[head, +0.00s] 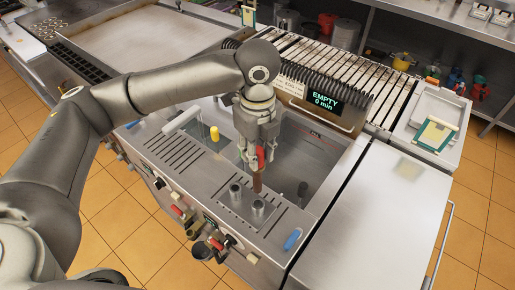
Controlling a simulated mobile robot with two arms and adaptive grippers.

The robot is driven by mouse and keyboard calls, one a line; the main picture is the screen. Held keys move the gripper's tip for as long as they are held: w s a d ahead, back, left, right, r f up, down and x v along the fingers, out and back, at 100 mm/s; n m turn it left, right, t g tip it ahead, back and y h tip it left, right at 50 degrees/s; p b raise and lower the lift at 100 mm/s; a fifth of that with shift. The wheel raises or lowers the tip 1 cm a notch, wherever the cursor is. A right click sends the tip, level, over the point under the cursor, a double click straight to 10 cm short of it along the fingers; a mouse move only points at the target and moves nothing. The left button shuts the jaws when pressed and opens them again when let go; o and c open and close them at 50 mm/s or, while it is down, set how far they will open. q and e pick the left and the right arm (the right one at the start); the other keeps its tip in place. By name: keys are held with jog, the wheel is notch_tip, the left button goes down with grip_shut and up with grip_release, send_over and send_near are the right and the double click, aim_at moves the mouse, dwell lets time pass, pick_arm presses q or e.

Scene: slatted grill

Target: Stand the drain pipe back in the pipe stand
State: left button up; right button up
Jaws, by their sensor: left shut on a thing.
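My left gripper (253,160) points down over the steel unit and is shut on the drain pipe, an upright piece with a red upper part and a brown lower part (257,184). The gripper fingers hide some of the pipe. Two short grey upright tubes (258,207), which look like the pipe stand, are on the steel top just below the pipe in the picture. The pipe's lower end is close to the right tube; I cannot tell whether it is inside, touching or behind it. My right gripper is not in view.
An open steel basin (315,165) lies to the right of the gripper, with a dark upright piece (302,190) at its front edge. A slatted grill with a display reading EMPTY (325,98) stands behind. A yellow-topped piece (214,133) is left. The right counter (385,220) is bare.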

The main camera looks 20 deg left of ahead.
aim_at(257, 172)
pick_arm(q)
jog(key=f, duration=0.3)
jog(key=shift+w+b, duration=0.35)
jog(key=shift+f, duration=0.45)
jog(key=shift+s+f+b, duration=0.1)
jog(key=shift+f+b, duration=0.3)
jog(key=shift+f, duration=1.2)
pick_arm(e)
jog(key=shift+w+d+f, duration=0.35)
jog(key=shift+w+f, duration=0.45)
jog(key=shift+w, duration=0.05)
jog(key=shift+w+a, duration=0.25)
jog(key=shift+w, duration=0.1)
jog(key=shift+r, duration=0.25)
pick_arm(q)
jog(key=shift+p, duration=0.35)
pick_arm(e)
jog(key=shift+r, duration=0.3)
